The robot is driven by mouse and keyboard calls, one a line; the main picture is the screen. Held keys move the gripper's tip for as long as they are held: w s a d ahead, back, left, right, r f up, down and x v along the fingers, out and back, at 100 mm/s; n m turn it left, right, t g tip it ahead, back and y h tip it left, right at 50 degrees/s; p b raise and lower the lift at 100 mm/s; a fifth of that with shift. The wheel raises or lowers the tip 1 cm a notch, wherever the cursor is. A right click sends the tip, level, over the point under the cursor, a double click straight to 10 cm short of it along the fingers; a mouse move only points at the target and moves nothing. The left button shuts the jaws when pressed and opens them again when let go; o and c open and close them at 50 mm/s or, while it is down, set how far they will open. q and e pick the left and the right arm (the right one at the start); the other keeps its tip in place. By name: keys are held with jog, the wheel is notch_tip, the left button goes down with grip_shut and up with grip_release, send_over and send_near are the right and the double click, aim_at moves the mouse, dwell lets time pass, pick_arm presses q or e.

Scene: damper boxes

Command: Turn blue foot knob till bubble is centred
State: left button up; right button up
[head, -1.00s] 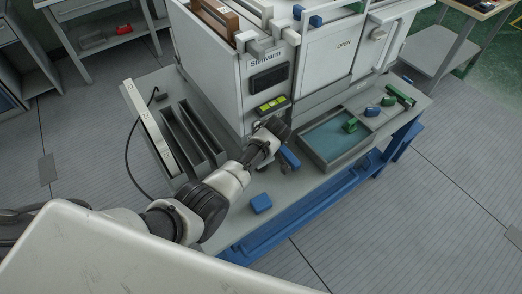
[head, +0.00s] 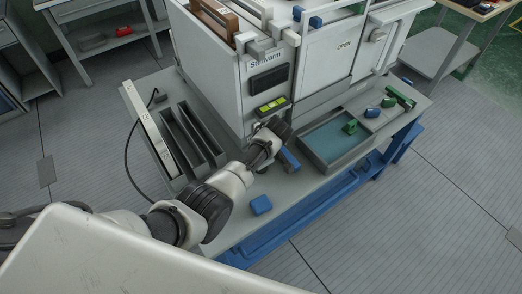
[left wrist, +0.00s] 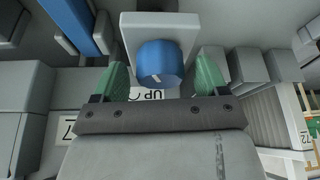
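The blue foot knob (left wrist: 160,62) shows in the left wrist view, with a white mark on its lower edge, below a pale grey block. My left gripper (left wrist: 163,78) has one green fingertip on each side of the knob, with a visible gap on both sides; it is open. In the head view my left arm reaches to the near lower corner of the white cabinet (head: 212,75), and the knob and fingertips are hidden there. A yellow-green bubble level (head: 272,106) sits on the cabinet's front; its bubble is too small to read. My right gripper is not in view.
A blue bar (head: 289,159) lies beside my left wrist, and a blue block (head: 261,204) lies near the bench (head: 232,232) edge. A teal-floored tray (head: 328,141) is to the right. Dark slotted trays (head: 190,140) and a long pale bar (head: 150,130) are to the left.

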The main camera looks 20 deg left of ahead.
pick_arm(q)
jog(key=shift+s+d+r, duration=0.1)
jog(key=shift+d+r, duration=0.15)
jog(key=shift+r, duration=0.2)
jog(key=v, duration=0.9)
jog(key=shift+r, duration=0.4)
jog(key=shift+s, duration=0.15)
